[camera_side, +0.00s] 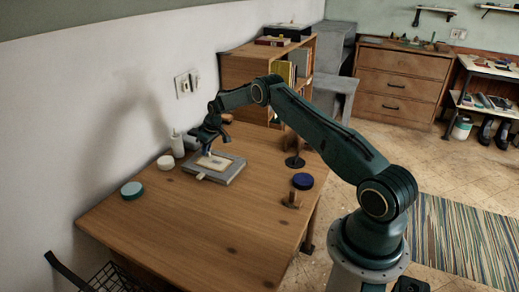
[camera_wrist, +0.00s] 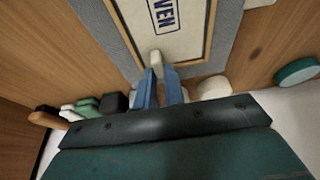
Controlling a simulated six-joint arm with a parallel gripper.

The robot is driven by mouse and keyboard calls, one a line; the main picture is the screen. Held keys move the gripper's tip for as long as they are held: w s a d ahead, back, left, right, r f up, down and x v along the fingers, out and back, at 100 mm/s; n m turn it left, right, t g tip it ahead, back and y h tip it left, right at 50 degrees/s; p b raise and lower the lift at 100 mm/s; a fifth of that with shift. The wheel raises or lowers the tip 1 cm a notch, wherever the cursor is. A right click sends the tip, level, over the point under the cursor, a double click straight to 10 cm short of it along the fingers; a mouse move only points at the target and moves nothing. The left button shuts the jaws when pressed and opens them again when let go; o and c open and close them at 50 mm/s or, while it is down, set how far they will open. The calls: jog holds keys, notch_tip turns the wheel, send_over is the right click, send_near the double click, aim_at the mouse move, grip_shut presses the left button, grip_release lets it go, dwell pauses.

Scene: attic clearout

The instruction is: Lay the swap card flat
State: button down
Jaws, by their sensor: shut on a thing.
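In the side view the card (camera_side: 214,162) looks flat in the grey tray (camera_side: 231,174) on the table. My gripper (camera_wrist: 158,72) is shut on a small cream tab (camera_wrist: 157,57) at the card's edge. The rest of the lettering is cut off in the wrist view. I cannot tell whether the card's whole underside touches the tray.
A white bottle (camera_side: 177,146), a cream disc (camera_side: 166,162) and a teal disc (camera_side: 132,190) stand left of the tray. The table's front (camera_side: 200,235) is clear.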

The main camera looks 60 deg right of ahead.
jog(key=c, duration=1.4)
grip_release()
jog(key=shift+r, duration=0.1)
jog(key=v, duration=1.3)
jog(key=shift+r, duration=0.25)
jog(key=shift+s+r, duration=0.1)
jog(key=shift+s, duration=0.05)
